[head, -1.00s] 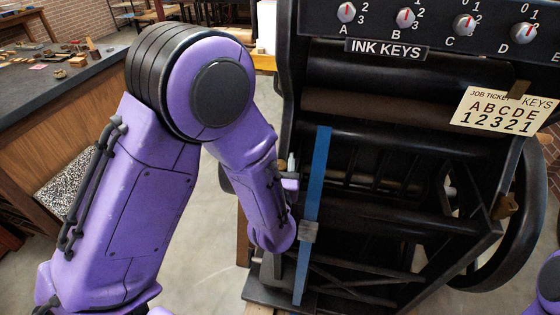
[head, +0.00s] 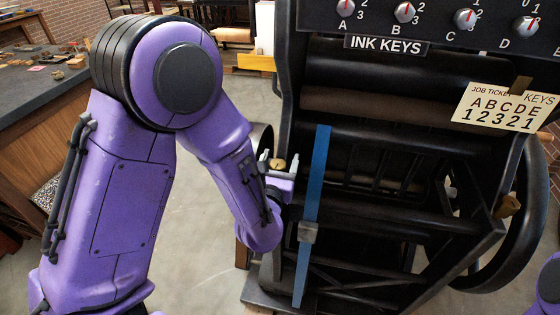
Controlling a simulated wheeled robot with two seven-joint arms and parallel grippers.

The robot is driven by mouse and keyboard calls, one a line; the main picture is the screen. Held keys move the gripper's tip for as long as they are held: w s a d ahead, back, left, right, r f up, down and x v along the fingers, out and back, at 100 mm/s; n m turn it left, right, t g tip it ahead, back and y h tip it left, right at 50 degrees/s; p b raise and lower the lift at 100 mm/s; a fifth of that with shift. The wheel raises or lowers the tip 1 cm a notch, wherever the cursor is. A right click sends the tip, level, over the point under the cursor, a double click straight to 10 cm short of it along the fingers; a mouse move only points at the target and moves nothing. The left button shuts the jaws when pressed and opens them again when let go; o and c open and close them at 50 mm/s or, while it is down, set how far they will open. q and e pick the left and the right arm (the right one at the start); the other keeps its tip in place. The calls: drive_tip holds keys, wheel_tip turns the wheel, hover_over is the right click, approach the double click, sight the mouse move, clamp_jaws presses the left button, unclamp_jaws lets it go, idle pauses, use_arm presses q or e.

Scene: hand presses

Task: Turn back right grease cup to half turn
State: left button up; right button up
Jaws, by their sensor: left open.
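My left gripper (head: 280,172) is at the left side of the black hand press, pointing away from me. It is open, and a small round brass cup (head: 277,163) shows between or just beyond its fingers; I cannot tell whether they touch it. Another brass fitting (head: 508,207) is on the right side of the press frame. A small pale knob (head: 450,192) shows farther back inside the frame. I cannot tell which is the back right grease cup. My right gripper is out of view; only a purple part of that arm shows at the right edge.
The press carries ink key dials (head: 404,13) on its top panel and a job ticket (head: 504,108). A large black flywheel (head: 535,200) stands at right. A workbench (head: 45,100) is at left, with clear floor between.

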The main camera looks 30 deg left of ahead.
sight(277, 167)
use_arm(q)
drive_tip(key=v, duration=0.3)
drive_tip(key=shift+r, duration=0.1)
drive_tip(key=p, duration=0.1)
drive_tip(key=s+r+p, duration=0.1)
drive_tip(key=shift+s+d+p, duration=0.25)
drive_tip(key=shift+s+p, duration=0.05)
drive_tip(key=shift+p, duration=0.1)
drive_tip(key=f+p+v, duration=0.1)
drive_tip(key=p+v, duration=0.3)
drive_tip(key=v, duration=0.2)
drive_tip(key=shift+p, duration=0.35)
